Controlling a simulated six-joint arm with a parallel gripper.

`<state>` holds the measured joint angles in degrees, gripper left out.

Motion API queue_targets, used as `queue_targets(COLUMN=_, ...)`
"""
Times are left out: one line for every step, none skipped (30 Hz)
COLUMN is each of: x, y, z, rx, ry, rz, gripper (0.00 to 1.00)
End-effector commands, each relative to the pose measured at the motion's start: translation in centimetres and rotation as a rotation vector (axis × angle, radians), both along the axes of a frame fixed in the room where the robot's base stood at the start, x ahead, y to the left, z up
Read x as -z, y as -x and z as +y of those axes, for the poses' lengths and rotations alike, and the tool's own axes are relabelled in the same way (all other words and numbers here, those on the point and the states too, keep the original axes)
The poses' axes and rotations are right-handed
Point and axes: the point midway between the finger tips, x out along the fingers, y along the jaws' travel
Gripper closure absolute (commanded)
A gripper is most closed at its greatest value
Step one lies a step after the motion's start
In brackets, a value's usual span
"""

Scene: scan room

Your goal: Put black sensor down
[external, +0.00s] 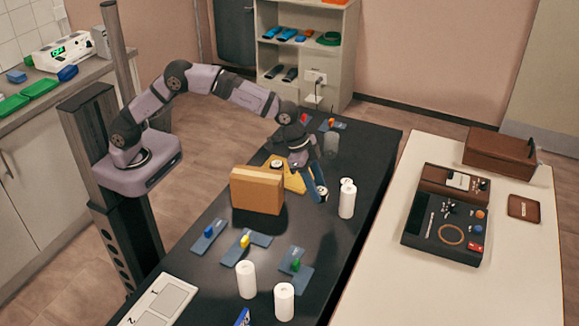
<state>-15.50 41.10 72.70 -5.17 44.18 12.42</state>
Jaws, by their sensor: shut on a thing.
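My gripper (298,158) is above the black table (335,225), just right of the cardboard box, pointing down. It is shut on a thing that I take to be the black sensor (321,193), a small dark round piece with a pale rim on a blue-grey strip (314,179). The strip slants down to the right from beneath the fingers, and its upper end is hidden by the gripper. I cannot tell whether its low end touches the table. A yellow piece (294,181) lies beside it, partly behind the box, with a small pale-rimmed disc (276,163) at its top.
The cardboard box (257,190) stands close on the left. White cylinders (347,200) stand close on the right. More blue-grey strips with coloured pieces (243,241) and white cylinders (246,279) are nearer the front. The white table (400,285) at right carries a dark open case (442,235).

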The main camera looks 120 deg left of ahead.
Motion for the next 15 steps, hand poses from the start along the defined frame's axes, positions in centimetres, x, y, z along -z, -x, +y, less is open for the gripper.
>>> queue_targets(x=-0.5, y=0.2, z=2.1, rx=-0.033, ry=-0.002, rz=-0.007, gripper=0.86)
queue_targets(x=-0.9, y=0.5, z=3.1, rx=-0.051, ry=-0.002, rz=-0.007, gripper=0.86)
queue_targets(x=-1.5, y=0.8, z=4.7, rx=-0.078, ry=-0.003, rz=-0.008, gripper=0.86)
queue_targets(x=-1.8, y=1.3, z=5.9, rx=-0.098, ry=-0.004, rz=-0.008, gripper=0.86)
queue_targets(x=-2.2, y=1.8, z=7.2, rx=-0.12, ry=-0.003, rz=-0.008, gripper=0.86)
queue_targets(x=-2.6, y=2.6, z=8.8, rx=-0.149, ry=-0.003, rz=-0.007, gripper=0.86)
queue_targets(x=-2.9, y=3.3, z=10.0, rx=-0.172, ry=-0.003, rz=-0.007, gripper=0.86)
queue_targets(x=-3.2, y=4.0, z=11.1, rx=-0.193, ry=-0.003, rz=-0.006, gripper=0.86)
queue_targets(x=-3.5, y=5.0, z=12.4, rx=-0.218, ry=-0.003, rz=-0.005, gripper=0.86)
queue_targets(x=-3.7, y=5.8, z=13.3, rx=-0.238, ry=-0.002, rz=-0.005, gripper=0.86)
queue_targets(x=-3.8, y=6.5, z=14.1, rx=-0.254, ry=-0.002, rz=-0.004, gripper=0.86)
queue_targets(x=-4.0, y=7.5, z=15.2, rx=-0.277, ry=-0.002, rz=-0.005, gripper=0.86)
queue_targets(x=-4.0, y=8.3, z=15.8, rx=-0.29, ry=-0.002, rz=-0.004, gripper=0.86)
queue_targets(x=-4.1, y=9.0, z=16.4, rx=-0.306, ry=-0.002, rz=-0.004, gripper=0.86)
queue_targets(x=-4.1, y=10.1, z=17.0, rx=-0.325, ry=-0.002, rz=-0.003, gripper=0.86)
